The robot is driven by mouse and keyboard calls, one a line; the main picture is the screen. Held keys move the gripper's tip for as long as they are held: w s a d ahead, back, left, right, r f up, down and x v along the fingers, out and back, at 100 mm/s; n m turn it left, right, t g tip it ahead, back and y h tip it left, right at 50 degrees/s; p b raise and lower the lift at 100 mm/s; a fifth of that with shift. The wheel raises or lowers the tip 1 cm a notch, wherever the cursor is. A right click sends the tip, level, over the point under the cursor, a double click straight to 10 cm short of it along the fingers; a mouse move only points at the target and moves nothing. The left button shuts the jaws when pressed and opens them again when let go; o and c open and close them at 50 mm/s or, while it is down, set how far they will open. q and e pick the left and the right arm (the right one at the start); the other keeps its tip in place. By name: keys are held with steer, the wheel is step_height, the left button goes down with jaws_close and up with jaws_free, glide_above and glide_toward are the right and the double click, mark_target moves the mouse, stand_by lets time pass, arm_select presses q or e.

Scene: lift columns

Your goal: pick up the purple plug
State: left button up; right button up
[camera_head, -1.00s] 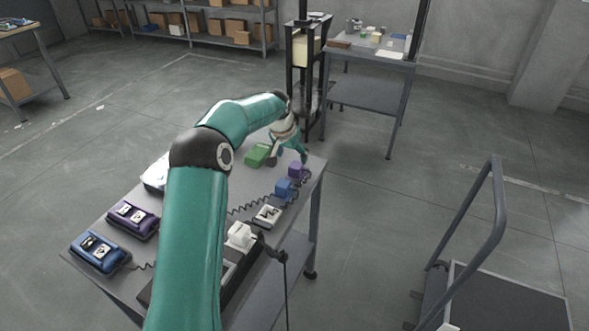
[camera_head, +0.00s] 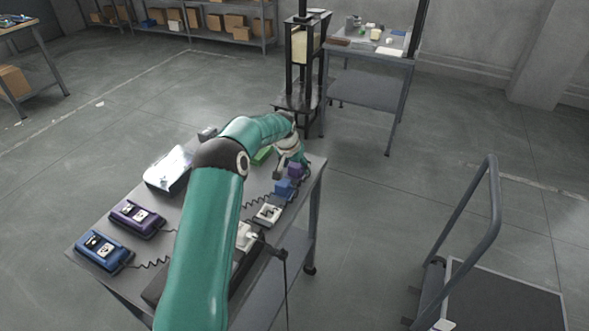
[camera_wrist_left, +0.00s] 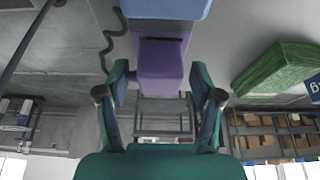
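The purple plug (camera_head: 296,170) sits near the far right corner of the grey table, just beyond a blue plug (camera_head: 284,188). My left gripper (camera_head: 289,170) is beside it, low over the table. In the left wrist view, the purple plug (camera_wrist_left: 160,62) shows between the two open fingers of my left gripper (camera_wrist_left: 160,80), with a gap on each side. That view appears upside down. The blue plug (camera_wrist_left: 166,8) is at its top edge. The head view partly hides where the fingers meet the plug. My right gripper is not in view.
A green block (camera_head: 262,155) lies beside the gripper and also shows in the left wrist view (camera_wrist_left: 282,70). A white plug (camera_head: 268,214), coiled cords, a purple device (camera_head: 136,219) and a blue device (camera_head: 101,250) lie on the table. A cart (camera_head: 497,300) stands to the right.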

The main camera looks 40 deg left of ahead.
arm_select(q)
steer(key=c, duration=0.9)
steer(key=shift+r, duration=0.1)
steer(key=shift+w+r, duration=0.1)
steer(key=shift+r, duration=0.3)
step_height(320, 180, up, 19)
steer(key=shift+r+p, duration=0.1)
steer(key=shift+p, duration=0.85)
